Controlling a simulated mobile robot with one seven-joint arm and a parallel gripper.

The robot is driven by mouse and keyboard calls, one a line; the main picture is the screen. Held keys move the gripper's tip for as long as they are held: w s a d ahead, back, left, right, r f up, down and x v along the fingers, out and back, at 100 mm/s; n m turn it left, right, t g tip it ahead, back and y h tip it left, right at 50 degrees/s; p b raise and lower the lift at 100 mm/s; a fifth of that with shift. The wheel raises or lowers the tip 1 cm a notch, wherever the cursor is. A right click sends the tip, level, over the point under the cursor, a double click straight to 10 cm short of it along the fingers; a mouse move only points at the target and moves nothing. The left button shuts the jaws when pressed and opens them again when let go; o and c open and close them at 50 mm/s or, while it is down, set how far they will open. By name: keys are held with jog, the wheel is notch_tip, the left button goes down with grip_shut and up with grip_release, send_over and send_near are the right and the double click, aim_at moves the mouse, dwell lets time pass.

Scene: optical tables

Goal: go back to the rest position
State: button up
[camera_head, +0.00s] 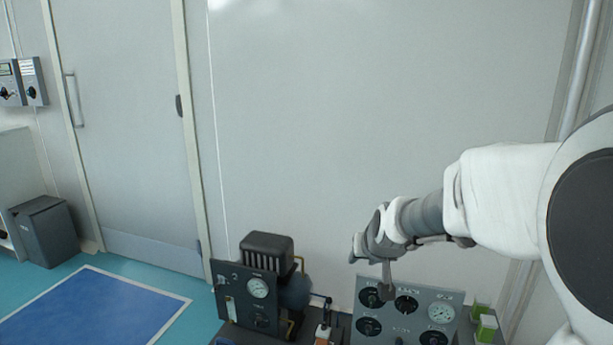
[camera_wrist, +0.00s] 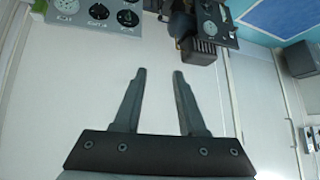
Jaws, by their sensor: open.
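My gripper (camera_wrist: 159,75) shows in the wrist view with its two dark fingers apart and nothing between them. In the head view my arm reaches in from the right edge, and my gripper (camera_head: 387,290) hangs at its end, in front of a grey panel with dials (camera_head: 405,312). Its fingers are too small there to tell apart. In the wrist view the dial panel (camera_wrist: 98,14) is at the top left, apart from the fingertips.
A dark pump unit with a gauge (camera_head: 262,285) stands left of the dial panel. It also shows in the wrist view (camera_wrist: 207,25). Small green-topped items (camera_head: 485,325) sit at the panel's right. A door (camera_head: 125,130), a grey bin (camera_head: 45,230) and a blue floor mat (camera_head: 95,310) are at the left.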

jog(key=s+d+r+g, duration=0.1)
jog(key=s+r+g, duration=0.1)
jog(key=s, duration=1.3)
jog(key=s+d+r+g, duration=0.1)
jog(key=s+r, duration=0.1)
jog(key=s, duration=1.2)
notch_tip(320, 180, up, 27)
jog(key=p, duration=2.7)
jog(key=shift+n+h, duration=0.3)
jog(key=shift+w+r, duration=0.15)
